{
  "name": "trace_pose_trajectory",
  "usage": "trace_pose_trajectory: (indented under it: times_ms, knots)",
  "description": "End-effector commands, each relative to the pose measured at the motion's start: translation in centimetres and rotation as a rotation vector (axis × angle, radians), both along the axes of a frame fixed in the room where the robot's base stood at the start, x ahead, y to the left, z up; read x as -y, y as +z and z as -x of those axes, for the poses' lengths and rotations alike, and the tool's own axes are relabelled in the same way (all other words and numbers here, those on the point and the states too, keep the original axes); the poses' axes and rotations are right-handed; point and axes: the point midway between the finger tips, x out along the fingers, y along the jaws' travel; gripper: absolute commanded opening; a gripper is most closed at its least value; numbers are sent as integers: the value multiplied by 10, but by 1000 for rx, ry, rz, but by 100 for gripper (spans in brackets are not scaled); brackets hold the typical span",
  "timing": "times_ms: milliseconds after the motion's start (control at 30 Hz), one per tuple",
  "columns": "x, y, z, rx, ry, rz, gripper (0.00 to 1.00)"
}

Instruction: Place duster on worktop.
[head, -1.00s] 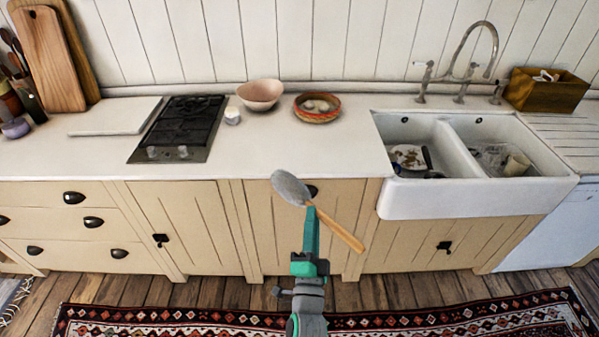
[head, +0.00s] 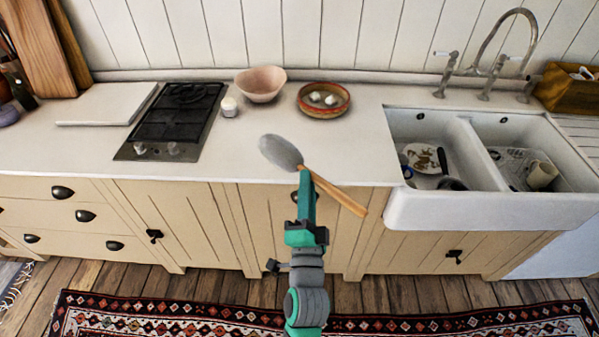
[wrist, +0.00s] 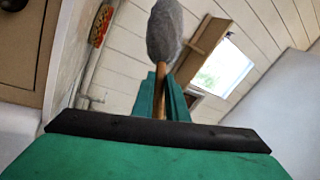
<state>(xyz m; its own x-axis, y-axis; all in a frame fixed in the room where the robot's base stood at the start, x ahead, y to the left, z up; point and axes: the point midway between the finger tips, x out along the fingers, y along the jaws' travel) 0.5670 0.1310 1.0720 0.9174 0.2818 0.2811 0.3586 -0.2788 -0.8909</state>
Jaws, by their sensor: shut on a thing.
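The duster has a grey fluffy head (head: 281,152) and a wooden handle (head: 340,194). My gripper (head: 306,178) is shut on the handle near the head, with the handle sticking out to the lower right in the head view. The duster's head appears over the front part of the white worktop (head: 245,150); its height above it is hard to tell. In the wrist view the grey head (wrist: 164,32) rises beyond my gripper (wrist: 162,92), with the handle between the green fingers.
A black hob (head: 172,122), small white jar (head: 229,106), pink bowl (head: 260,83) and patterned bowl with pale round things (head: 323,101) stand on the worktop behind. The double sink (head: 490,205) holds dishes at the right. Worktop between hob and sink is clear in front.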

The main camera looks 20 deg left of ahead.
Motion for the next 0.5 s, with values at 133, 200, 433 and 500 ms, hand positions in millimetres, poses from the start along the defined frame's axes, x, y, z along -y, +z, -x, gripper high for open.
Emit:
trace_pose_trajectory:
  times_ms: [133,200,433,500]
  knots:
    - [-12,-11,-24,1,-2,2,0]
    - [-18,-17,-37,2,-3,3,0]
    - [-42,-41,-79,0,-1,3,0]
    - [-46,-55,-87,-1,-2,2,0]
